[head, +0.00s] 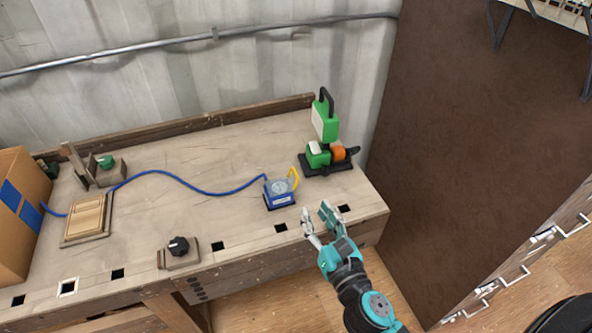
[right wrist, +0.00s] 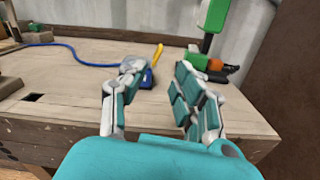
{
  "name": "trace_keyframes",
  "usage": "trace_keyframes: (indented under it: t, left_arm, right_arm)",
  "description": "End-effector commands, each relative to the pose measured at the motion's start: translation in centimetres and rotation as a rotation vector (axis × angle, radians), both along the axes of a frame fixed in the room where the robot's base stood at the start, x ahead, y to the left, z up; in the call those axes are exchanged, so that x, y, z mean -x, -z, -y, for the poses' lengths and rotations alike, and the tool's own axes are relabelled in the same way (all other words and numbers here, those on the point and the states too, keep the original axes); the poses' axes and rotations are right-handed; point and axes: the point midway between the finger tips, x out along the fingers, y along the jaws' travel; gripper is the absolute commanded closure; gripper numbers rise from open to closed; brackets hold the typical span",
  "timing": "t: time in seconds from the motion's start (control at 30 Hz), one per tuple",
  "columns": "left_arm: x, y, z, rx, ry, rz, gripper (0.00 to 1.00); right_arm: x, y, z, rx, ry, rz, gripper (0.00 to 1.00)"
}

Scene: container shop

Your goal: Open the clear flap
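A small blue device (head: 280,193) with a round, dial-like face and a yellow piece (head: 296,171) at its right stands near the front of the workbench. A clear flap cannot be made out for certain; the face may lie under a clear cover. My right gripper (head: 315,213) is open and empty at the bench's front edge, just right of and nearer than the device, apart from it. In the right wrist view, the open fingers (right wrist: 157,75) point over the bench, and the left finger partly hides the device (right wrist: 148,79). My left gripper is not in view.
A green tool (head: 324,135) on a black base stands behind my right gripper. A blue cable (head: 205,192) runs left from the device. A brown panel (head: 460,130) bounds the right.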

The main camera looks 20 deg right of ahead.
Motion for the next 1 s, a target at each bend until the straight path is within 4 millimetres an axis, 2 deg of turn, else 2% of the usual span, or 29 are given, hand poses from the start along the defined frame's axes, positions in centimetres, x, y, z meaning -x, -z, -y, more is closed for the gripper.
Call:
trace_keyframes:
  t: [0.03, 0.2, 0.5, 0.7, 1.0]
  left_arm:
    - [0.0, -0.7, -0.1, -0.001, 0.000, 0.000, 0.60]
    - [0.0, -1.4, -0.1, -0.002, 0.000, -0.001, 0.60]
    - [0.0, -2.0, -0.2, -0.002, 0.000, -0.001, 0.60]
    - [0.0, -2.0, -0.2, -0.002, -0.001, -0.001, 0.60]
    - [0.0, -2.0, -0.2, -0.002, -0.001, -0.001, 0.60]
  right_arm:
    - [-1.3, -0.5, 0.0, 0.002, 0.000, 0.004, 0.69]
    - [-5.1, -0.4, -0.2, 0.000, 0.001, 0.003, 0.69]
    - [-10.9, -0.2, -0.4, -0.002, 0.001, 0.001, 0.69]
    - [-12.8, 0.0, -0.5, -0.003, 0.001, 0.000, 0.69]
    - [-13.2, 0.0, -0.5, -0.003, 0.001, -0.001, 0.69]
